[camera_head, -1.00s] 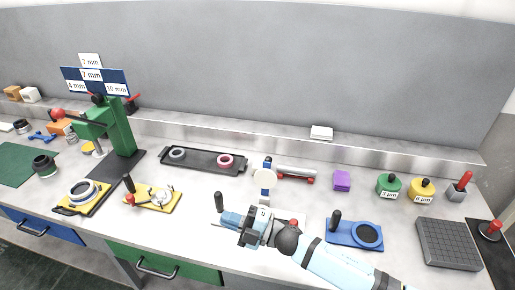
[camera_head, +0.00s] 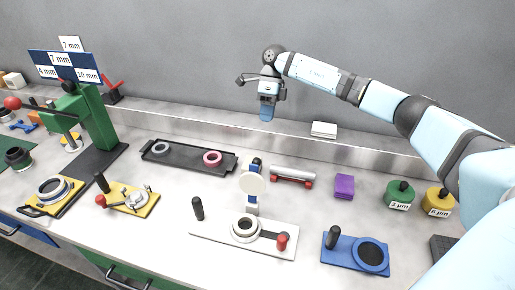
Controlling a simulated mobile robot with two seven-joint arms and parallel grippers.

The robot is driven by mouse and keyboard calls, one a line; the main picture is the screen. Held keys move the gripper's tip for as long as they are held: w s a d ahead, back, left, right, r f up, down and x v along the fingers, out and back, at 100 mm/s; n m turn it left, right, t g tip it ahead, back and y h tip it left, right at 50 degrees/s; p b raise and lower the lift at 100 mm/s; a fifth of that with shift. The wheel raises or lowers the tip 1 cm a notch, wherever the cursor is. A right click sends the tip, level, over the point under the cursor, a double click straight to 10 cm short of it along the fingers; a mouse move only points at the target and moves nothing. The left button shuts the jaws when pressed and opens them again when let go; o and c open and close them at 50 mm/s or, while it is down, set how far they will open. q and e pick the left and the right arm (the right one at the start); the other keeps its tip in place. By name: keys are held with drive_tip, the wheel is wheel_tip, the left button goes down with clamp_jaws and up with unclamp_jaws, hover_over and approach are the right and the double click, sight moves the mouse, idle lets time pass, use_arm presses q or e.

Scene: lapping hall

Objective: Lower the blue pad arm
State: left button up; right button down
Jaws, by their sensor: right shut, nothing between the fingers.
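The blue pad arm (camera_head: 252,184) stands upright at the back of a pale base plate (camera_head: 215,239), with a round white pad facing forward and a dark tip on top. On that plate a white ring with a dark rim (camera_head: 243,228) lies in front of the arm. A black upright handle (camera_head: 197,208) is on its left and a red knob (camera_head: 281,241) on its right. My right gripper (camera_head: 267,114) is shut and empty, pointing down, high above the bench and well clear of the pad arm. My left gripper is out of view.
A black tray (camera_head: 185,163) with two rings lies behind left, and a silver bar with red ends (camera_head: 292,178) behind right. A blue plate with a dark disc (camera_head: 345,258) is at right. A yellow fixture (camera_head: 130,202) and green press (camera_head: 95,118) stand left.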

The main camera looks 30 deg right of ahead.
drive_tip(key=s+a+f+p, duration=0.2)
drive_tip(key=s+a+f, duration=0.3)
drive_tip(key=f, duration=0.3)
drive_tip(key=shift+s+a+p, duration=0.2)
drive_tip(key=shift+a+p, duration=0.15)
drive_tip(key=shift+s+r, duration=0.1)
drive_tip(key=shift+r, duration=0.05)
